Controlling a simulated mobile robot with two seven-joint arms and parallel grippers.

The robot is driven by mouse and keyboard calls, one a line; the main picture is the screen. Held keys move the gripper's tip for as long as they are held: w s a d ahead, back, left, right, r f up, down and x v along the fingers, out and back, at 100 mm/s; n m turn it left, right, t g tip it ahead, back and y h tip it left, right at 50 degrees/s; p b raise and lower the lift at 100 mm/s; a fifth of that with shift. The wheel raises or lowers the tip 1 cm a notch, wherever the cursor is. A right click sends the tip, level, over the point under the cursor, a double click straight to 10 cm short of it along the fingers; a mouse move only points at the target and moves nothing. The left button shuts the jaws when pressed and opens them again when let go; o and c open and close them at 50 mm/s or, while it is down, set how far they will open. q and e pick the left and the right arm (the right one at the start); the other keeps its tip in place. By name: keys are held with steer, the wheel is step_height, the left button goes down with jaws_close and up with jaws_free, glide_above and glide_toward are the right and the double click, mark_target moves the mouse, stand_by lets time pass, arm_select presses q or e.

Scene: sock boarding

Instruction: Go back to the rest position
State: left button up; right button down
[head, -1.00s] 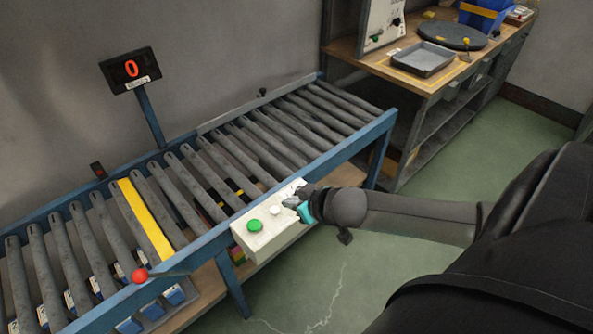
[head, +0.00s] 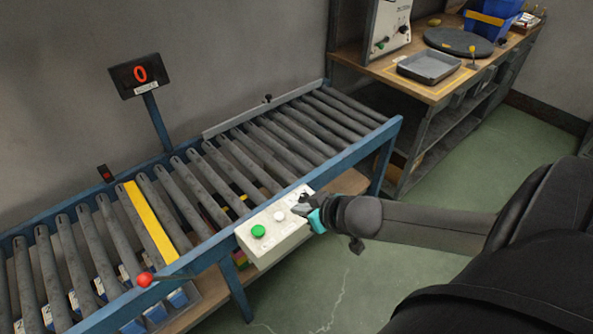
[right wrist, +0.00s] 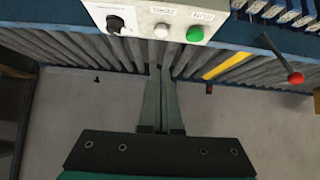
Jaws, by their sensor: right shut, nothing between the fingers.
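My right gripper (head: 303,208) is shut and empty. In the head view it is at the right end of a white control box (head: 272,236) on the front rail of the roller conveyor. In the right wrist view its two fingers (right wrist: 162,72) lie together, pointing at the box's near edge by a white button (right wrist: 161,31). I cannot tell whether they touch the box. The green button (right wrist: 195,34) and a black knob (right wrist: 115,24) sit either side of the white one. My left gripper is not in view.
The roller conveyor (head: 225,173) fills the left and middle, with a yellow strip (head: 149,223) across it. A red-knobbed lever (head: 145,280) is on its front rail. A display (head: 140,75) reads 0. A workbench (head: 440,88) with a grey tray (head: 429,67) stands at the back right. Green floor is open between.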

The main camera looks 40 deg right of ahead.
steer(key=s+d+f+g+h, duration=0.1)
steer(key=s+f, duration=0.3)
steer(key=f, duration=0.4)
steer(key=s+d+f+g+b, duration=0.15)
steer(key=s+f, duration=0.25)
steer(key=f, duration=0.4)
steer(key=s+d+f+g+h+p, duration=0.15)
steer(key=s+f, duration=0.25)
steer(key=f, duration=0.5)
steer(key=s+a+f+g, duration=0.1)
steer(key=s+a+f, duration=0.3)
steer(key=s, duration=0.3)
steer(key=s+a+f+n+g+y+b, duration=0.1)
steer(key=s+a+f+g, duration=0.1)
steer(key=s+a+f, duration=0.2)
steer(key=s+a+f+g+y, duration=0.1)
steer(key=s+a+f, duration=0.3)
steer(key=s, duration=0.6)
steer(key=shift+s+a+f+g+b, duration=0.25)
steer(key=shift+s+a+g+b, duration=0.1)
steer(key=shift+a, duration=0.35)
